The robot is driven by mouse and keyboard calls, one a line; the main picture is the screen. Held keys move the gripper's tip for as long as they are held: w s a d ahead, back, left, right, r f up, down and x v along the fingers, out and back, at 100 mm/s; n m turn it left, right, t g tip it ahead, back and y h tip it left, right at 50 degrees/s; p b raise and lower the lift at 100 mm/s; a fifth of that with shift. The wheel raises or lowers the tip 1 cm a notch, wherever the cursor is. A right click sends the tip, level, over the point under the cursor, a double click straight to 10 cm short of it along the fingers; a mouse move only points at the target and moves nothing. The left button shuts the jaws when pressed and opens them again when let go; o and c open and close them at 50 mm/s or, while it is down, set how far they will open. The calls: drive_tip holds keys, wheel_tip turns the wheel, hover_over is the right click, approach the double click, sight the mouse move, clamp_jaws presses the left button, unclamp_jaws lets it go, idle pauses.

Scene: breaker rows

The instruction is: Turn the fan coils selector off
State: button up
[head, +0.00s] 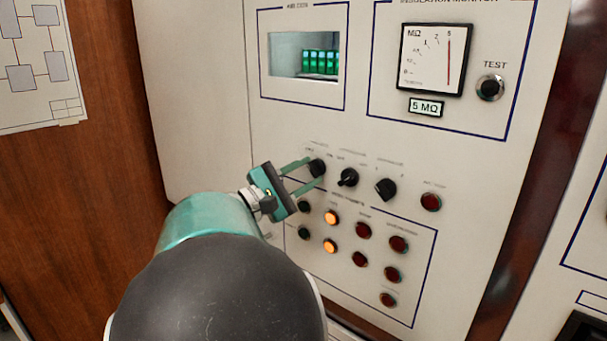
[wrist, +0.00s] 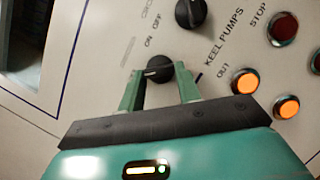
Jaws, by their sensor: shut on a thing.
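Three black rotary selectors sit in a row on the cream panel. My gripper (head: 313,171) is at the leftmost selector (head: 318,166), its two green fingers on either side of the black knob. In the wrist view the same knob (wrist: 158,72) sits between the fingertips, which are shut on it. The middle selector (head: 347,178) and the right selector (head: 385,189) are free. The middle one also shows in the wrist view (wrist: 190,12).
Below the selectors are orange-lit lamps (head: 331,217) and several dark red buttons (head: 398,244), close under my gripper. Above are a small window (head: 304,55), a dial meter (head: 433,60) and a TEST button (head: 490,88). A wooden wall is at left.

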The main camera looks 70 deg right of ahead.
drive_tip(key=shift+n+h, duration=0.3)
drive_tip(key=shift+n, duration=0.4)
drive_tip(key=o, duration=1)
drive_tip(key=shift+c, duration=0.2)
drive_tip(key=v, duration=1.3)
drive_tip(key=shift+w+a+f, duration=0.2)
drive_tip(key=shift+a, duration=0.15)
